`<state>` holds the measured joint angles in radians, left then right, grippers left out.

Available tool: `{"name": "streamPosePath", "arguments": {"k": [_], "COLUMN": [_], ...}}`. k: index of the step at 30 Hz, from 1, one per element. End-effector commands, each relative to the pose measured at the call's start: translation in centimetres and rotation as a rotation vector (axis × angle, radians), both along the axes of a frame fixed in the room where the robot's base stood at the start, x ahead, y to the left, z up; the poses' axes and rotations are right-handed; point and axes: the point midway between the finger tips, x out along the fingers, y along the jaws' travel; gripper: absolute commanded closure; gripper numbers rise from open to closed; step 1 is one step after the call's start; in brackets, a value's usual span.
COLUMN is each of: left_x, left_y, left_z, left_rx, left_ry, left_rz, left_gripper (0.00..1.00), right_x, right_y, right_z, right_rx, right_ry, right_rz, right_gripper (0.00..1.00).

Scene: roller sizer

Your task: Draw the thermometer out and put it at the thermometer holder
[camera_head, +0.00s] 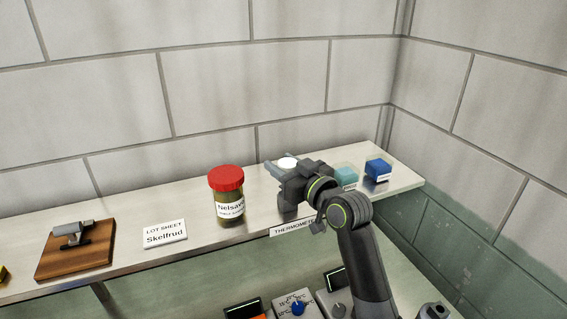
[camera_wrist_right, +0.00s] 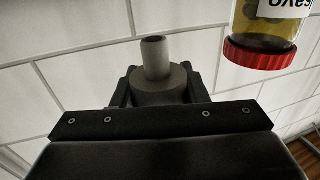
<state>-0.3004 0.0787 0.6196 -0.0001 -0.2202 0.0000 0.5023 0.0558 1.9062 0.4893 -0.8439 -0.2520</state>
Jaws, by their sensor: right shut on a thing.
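My right gripper (camera_head: 279,168) is over the right part of the shelf, just right of the red-lidded jar. It is shut on the thermometer, whose round white top (camera_head: 287,162) shows between the fingers. In the right wrist view the thermometer is a grey stepped cylinder (camera_wrist_right: 154,58) between the fingers, with a narrow tube and a wider collar. A label reading "THERMOMET…" (camera_head: 291,229) is on the shelf's front edge, partly covered by my right arm. I cannot make out the holder behind the gripper and arm. My left gripper is not in view.
The jar (camera_head: 226,206) stands close left of the gripper; it also shows in the right wrist view (camera_wrist_right: 262,52). A teal block (camera_head: 346,176) and a blue block (camera_head: 377,168) are to the right. A lot sheet card (camera_head: 164,232) and wooden board (camera_head: 72,257) are left. Control boxes (camera_head: 296,303) sit below.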

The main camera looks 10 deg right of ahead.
Motion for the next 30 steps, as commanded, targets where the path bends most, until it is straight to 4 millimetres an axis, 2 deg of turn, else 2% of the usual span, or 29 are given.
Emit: {"name": "streamPosePath", "arguments": {"k": [1, 7, 30], "left_x": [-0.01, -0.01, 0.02], "left_y": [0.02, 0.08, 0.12], "left_z": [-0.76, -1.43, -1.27], "left_rx": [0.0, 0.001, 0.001], "left_ry": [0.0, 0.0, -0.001], "left_rz": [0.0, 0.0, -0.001], "left_gripper": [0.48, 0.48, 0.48], "right_x": [-0.01, -0.01, -0.03], "right_y": [0.01, 0.01, -0.01], "right_z": [-0.87, -1.78, -1.76], "right_rx": [0.0, 0.0, 0.0], "right_ry": [0.0, 0.0, 0.0], "right_rz": [0.0, 0.0, 0.0], "right_gripper": [0.86, 0.86, 0.86]}}
